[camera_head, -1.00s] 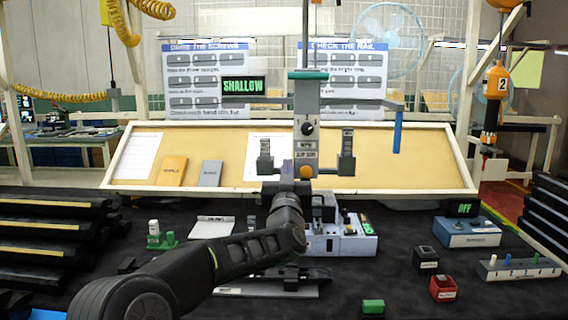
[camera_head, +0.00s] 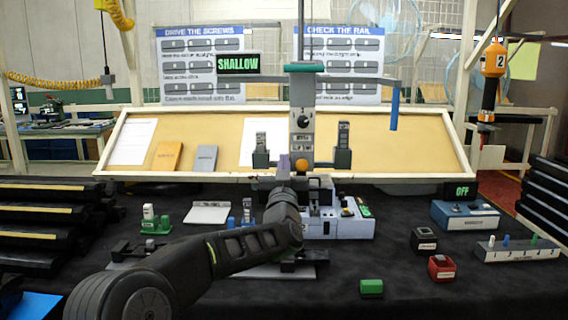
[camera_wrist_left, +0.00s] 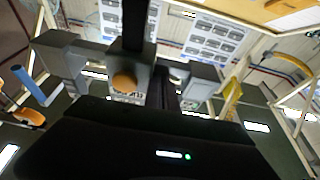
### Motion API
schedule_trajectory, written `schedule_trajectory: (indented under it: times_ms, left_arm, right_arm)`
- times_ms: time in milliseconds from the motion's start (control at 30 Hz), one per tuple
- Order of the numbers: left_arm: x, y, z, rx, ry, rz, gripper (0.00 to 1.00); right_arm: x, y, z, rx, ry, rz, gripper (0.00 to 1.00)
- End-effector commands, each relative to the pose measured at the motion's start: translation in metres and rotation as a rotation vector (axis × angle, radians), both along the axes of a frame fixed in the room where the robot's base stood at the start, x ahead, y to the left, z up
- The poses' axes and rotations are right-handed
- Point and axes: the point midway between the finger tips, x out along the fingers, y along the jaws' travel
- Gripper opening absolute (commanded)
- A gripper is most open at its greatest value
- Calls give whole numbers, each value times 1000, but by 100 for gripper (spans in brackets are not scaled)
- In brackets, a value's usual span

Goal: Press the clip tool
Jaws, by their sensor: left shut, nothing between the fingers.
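The clip tool (camera_head: 303,122) is a grey upright head with a green cap, a black dial, an orange knob (camera_head: 302,165) and two grey side blocks. A "SHALLOW" sign (camera_head: 238,64) and a crossbar with a blue handle (camera_head: 394,108) flank it. My left gripper (camera_head: 284,178) is shut and empty, just below and in front of the head; its fingertips are largely hidden, so contact is unclear. The left wrist view shows the orange knob (camera_wrist_left: 124,80) close above my dark gripper housing. A white device (camera_head: 340,222) stands below the tool. My right gripper is out of view.
Black rails (camera_head: 55,215) are stacked at left and more at right. A blue box (camera_head: 465,215) reading "OFF", a row holder (camera_head: 516,248), a red bin (camera_head: 441,267), a black bin (camera_head: 424,240) and a green block (camera_head: 371,288) sit at right. Dark mat is clear between them.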

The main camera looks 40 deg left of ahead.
Motion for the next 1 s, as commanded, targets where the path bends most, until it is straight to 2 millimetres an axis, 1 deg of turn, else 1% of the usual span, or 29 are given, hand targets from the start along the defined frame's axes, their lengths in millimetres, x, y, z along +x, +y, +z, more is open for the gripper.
schedule_trajectory:
  times_ms: [33, 300, 600, 800, 1000]
  left_arm:
    - [1, 0, -21, -3, 5, -2, 0]
    - [1, -1, -73, -3, 6, -3, 0]
    - [1, 0, -129, -3, 8, -3, 0]
    - [1, 0, -157, -4, 7, -2, 0]
    - [1, 0, -171, -4, 6, -2, 0]
  right_arm:
    - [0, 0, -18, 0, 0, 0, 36]
    - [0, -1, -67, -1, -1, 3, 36]
    - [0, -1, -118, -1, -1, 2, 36]
    - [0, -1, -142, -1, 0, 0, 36]
    - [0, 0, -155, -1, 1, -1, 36]
